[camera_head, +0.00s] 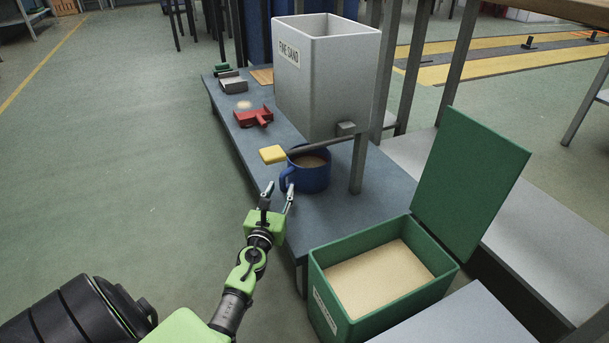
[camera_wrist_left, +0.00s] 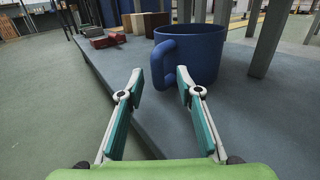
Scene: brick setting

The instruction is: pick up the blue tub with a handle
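The blue tub with a handle (camera_head: 312,175) stands upright on the grey bench, below the white hopper, with tan sand-like material inside. Its handle (camera_head: 287,179) faces my left gripper. My left gripper (camera_head: 279,188) is open just in front of the handle. In the left wrist view the tub (camera_wrist_left: 198,52) stands ahead and to the right, and its handle (camera_wrist_left: 160,64) shows beyond the open fingers (camera_wrist_left: 156,80), towards the right finger. The fingers look empty; whether either touches the handle is hard to tell. My right gripper is not in view.
A white hopper marked "FINE SAND" (camera_head: 330,85) hangs over the tub, with a yellow-ended lever (camera_head: 273,154) near it. A red tool (camera_head: 254,117) lies farther along the bench (camera_head: 334,216). An open green sand box (camera_head: 325,290) stands at front right. Floor to the left is clear.

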